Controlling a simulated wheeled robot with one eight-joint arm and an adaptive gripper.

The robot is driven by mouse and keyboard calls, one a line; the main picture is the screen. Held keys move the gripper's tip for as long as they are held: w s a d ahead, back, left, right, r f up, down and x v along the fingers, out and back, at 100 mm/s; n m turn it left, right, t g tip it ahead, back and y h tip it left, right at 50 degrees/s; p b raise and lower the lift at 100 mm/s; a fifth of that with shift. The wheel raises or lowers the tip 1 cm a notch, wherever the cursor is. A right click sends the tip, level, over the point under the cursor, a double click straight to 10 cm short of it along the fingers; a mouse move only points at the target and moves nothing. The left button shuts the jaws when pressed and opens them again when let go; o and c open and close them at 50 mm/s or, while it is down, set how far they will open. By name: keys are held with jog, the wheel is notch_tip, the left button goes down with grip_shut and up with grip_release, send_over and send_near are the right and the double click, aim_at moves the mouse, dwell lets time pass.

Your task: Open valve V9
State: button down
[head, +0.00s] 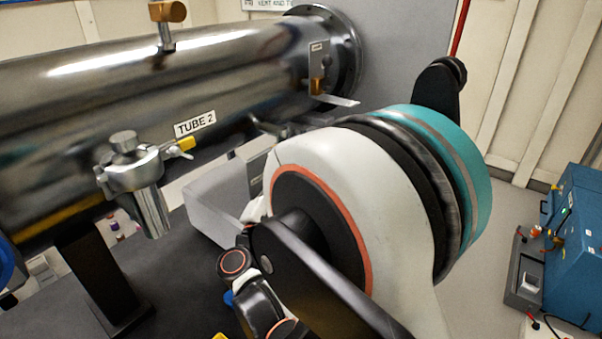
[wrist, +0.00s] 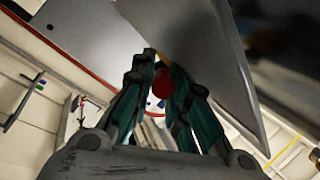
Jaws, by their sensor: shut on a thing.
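No tag reading V9 is legible. In the head view a small valve with a brass-coloured body (head: 317,86) and a flat pale lever (head: 337,100) sits at the flange end of the steel tube marked TUBE 2 (head: 120,95). A tag plate (head: 318,58) above it is too small to read. My gripper (wrist: 158,62) shows in the wrist view, its teal-and-black fingers drawn together at the tips around something. A round red part (wrist: 162,84) shows between the fingers. What the fingertips grip is mostly hidden. In the head view my arm hides the gripper.
A brass-topped fitting (head: 167,14) stands on the tube. A silver clamp-like fitting (head: 135,175) with a yellow tip hangs at its near side. A pale grey box (head: 215,200) lies below. Blue equipment (head: 575,235) stands at right.

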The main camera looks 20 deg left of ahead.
jog(key=shift+f+t, duration=0.25)
jog(key=shift+t, duration=0.05)
dwell(0.4)
jog(key=c, duration=1.6)
grip_release()
jog(key=shift+o, duration=0.2)
jog(key=v, duration=1.2)
